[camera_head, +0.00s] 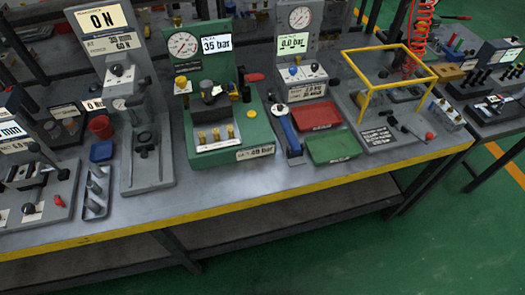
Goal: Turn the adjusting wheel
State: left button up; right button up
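A green valve test stand (240,132) stands at the middle of the bench, with a round gauge (183,45) and a screen (216,44) reading 35 bar. A dark round part (207,90) sits on its block, with small brass pieces (216,134) in front and a yellow knob (181,82) at the upper left. I cannot tell for certain which part is the adjusting wheel. A grey stand (150,172) to its left has a dark knob-like part (145,139) and a screen (101,18) reading 0 N. Neither gripper shows.
A blue-handled tool (290,134), a red tray (315,116) and a green tray (332,146) lie right of the green stand. A yellow frame (363,105) rises further right. The grey bench (240,185) is clear along its yellow front edge (300,187).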

aim_at(206, 86)
jog(key=j+z, duration=0.4)
jog(key=k+j+z, duration=0.15)
jog(key=z, duration=0.2)
jog(key=k+j+z, duration=0.15)
jog(key=j+z, duration=0.25)
